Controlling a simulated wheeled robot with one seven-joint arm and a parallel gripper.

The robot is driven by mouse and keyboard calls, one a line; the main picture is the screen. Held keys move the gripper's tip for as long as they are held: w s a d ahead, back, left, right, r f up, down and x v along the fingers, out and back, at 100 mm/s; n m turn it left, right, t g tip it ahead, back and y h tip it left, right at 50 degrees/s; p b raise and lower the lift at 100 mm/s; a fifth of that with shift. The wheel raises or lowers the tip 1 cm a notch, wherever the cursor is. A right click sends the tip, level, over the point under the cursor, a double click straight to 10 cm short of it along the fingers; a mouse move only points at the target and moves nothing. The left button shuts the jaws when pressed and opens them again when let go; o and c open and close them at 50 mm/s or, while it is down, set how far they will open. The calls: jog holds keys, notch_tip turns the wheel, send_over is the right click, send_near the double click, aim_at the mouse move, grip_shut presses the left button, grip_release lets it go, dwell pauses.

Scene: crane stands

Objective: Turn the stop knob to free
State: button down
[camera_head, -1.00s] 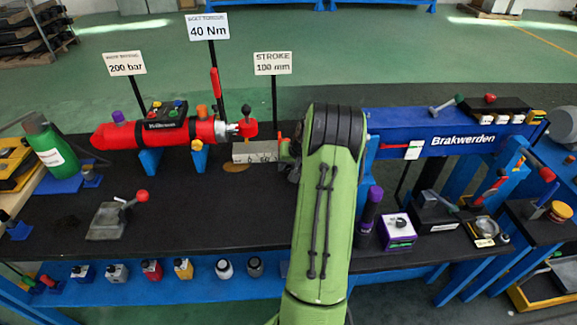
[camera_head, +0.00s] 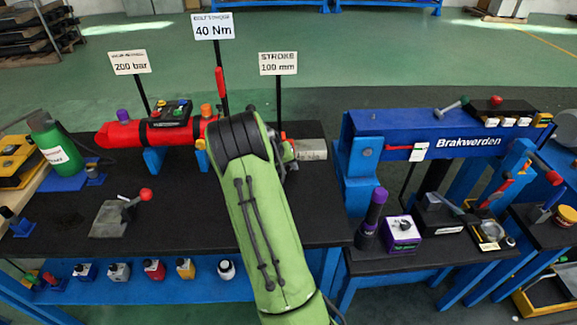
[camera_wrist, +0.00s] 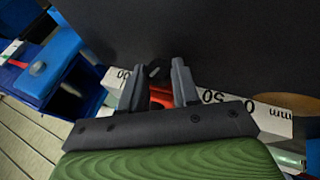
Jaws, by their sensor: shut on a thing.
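A small orange-red part (camera_wrist: 160,96) sits between the two fingers of my gripper (camera_wrist: 158,84) in the wrist view, over the white ruler (camera_wrist: 264,116) with black numbers. My gripper is shut on this part; I cannot tell for sure whether it is the stop knob, and its marking is not readable. In the head view my green arm hides the fingers. The ruler's right end (camera_head: 310,150) shows beside the arm, below the "STROKE 100 mm" sign (camera_head: 278,63).
A red cylinder (camera_head: 125,134) lies left of my arm on the black bench (camera_head: 180,230). A blue beam marked "Brakwerden" (camera_head: 400,130) stands to the right. Upright sign posts rise behind the bench. A grey block with a red-tipped lever (camera_head: 110,220) lies at the front left.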

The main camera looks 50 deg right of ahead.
jog(key=shift+g+h, duration=0.3)
dwell(0.4)
jog(key=c, duration=0.8)
grip_release()
